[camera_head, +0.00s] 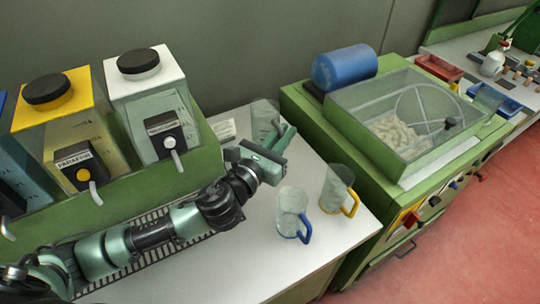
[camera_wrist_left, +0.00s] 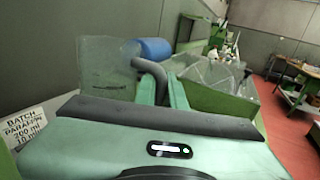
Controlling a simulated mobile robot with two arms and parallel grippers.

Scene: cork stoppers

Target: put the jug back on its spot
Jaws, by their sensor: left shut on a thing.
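A clear jug with a grey handle (camera_head: 264,117) is at the back of the white bench, partly behind my left gripper (camera_head: 283,141). In the left wrist view the jug (camera_wrist_left: 107,70) is upright, left of the fingers, and my left gripper (camera_wrist_left: 154,88) is shut on its grey handle. I cannot tell whether its base touches the bench. A clear jug with a blue handle (camera_head: 291,206) and one with a yellow handle (camera_head: 337,185) stand nearer the bench's front right. No marked spot is clearly visible. My right gripper is not in view.
Dispensers with a white lid (camera_head: 147,65) and a yellow lid (camera_head: 54,95) stand on a green stand at left. A batch card (camera_wrist_left: 30,127) lies near the jug. A green machine with a clear bin (camera_head: 410,115) and blue cylinder (camera_head: 344,68) adjoins the bench at right.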

